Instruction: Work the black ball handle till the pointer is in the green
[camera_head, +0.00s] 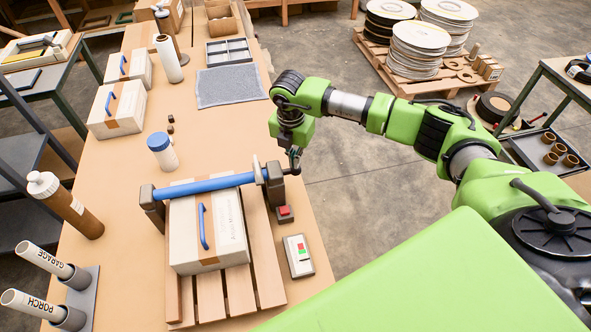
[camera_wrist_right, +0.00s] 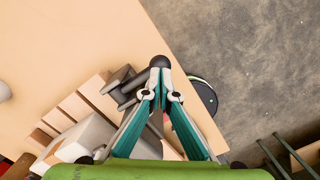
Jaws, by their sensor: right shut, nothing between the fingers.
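The press stands on the slatted board, with a blue bar (camera_head: 215,186) between dark end posts (camera_head: 152,203) above a white box (camera_head: 222,236). My right gripper (camera_head: 294,162) hangs at the bar's right end, by the right post. In the right wrist view my right gripper (camera_wrist_right: 161,90) has its fingertips close together. The black ball handle (camera_wrist_right: 160,61) shows right at the tips; I cannot tell whether they touch it. A dark disc with a green rim (camera_wrist_right: 205,95) sits partly hidden behind the fingers. No pointer can be made out. My left gripper is not in view.
A white plate with red and green marks (camera_head: 298,255) and a red button (camera_head: 285,212) lie right of the slatted board (camera_head: 240,290). The table's right edge is close to my right arm.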

